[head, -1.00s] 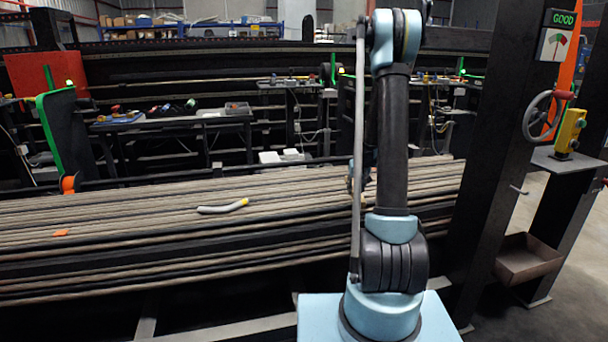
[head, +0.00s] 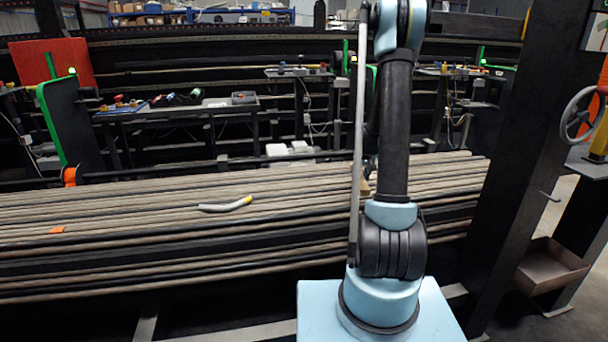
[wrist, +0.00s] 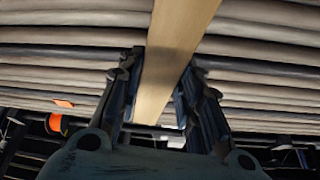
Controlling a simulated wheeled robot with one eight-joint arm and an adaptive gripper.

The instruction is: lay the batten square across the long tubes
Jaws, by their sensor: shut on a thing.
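The batten (wrist: 178,40) is a flat, pale wooden strip in the wrist view. My gripper (wrist: 162,70) is shut on it, with one dark finger on each side. In that view the batten runs from the top edge down between the fingers, crosswise over the long tubes (wrist: 60,55) and slightly slanted. I cannot tell whether it touches them. In the head view the long tubes (head: 120,217) lie side by side in a wide bundle. Only a small tan piece of the batten (head: 365,187) shows beside my arm, which hides my gripper there.
A bent grey piece with a yellow end (head: 226,205) and an orange scrap (head: 57,230) lie on the tubes at left. A dark post (head: 525,140) stands at right. A cluttered bench (head: 180,112) is behind. The tubes between the bent piece and my arm are clear.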

